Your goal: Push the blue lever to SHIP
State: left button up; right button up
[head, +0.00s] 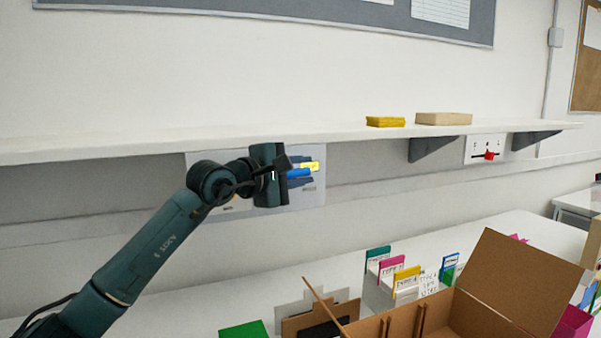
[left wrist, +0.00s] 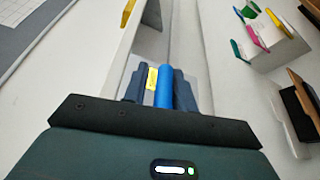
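The blue lever (head: 299,173) sticks out from a light grey wall panel (head: 312,196) under the shelf in the head view. A yellow label (head: 310,166) is on the panel beside the lever. My left gripper (head: 300,174) is at the panel and hides much of its left part. In the left wrist view, the blue lever (left wrist: 164,87) lies between the two dark fingers of my left gripper (left wrist: 158,88). The fingers are apart; the lever is close to the right finger, and the yellow label (left wrist: 151,79) shows through the gap on its left. My right gripper is not in view.
A white shelf (head: 230,138) runs just above the panel, with a yellow block (head: 385,122) and a beige box (head: 443,119) on it. A second panel with a red knob (head: 490,156) is farther right. Cardboard boxes (head: 512,277) and coloured cards stand on the table below.

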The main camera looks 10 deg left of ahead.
pick_arm(q)
jog(key=shift+o, duration=1.4)
jog(key=shift+f, duration=0.1)
jog(key=b+v, duration=0.2)
jog(key=v, duration=1.1)
jog(key=shift+b, duration=0.4)
jog(key=shift+s, duration=0.1)
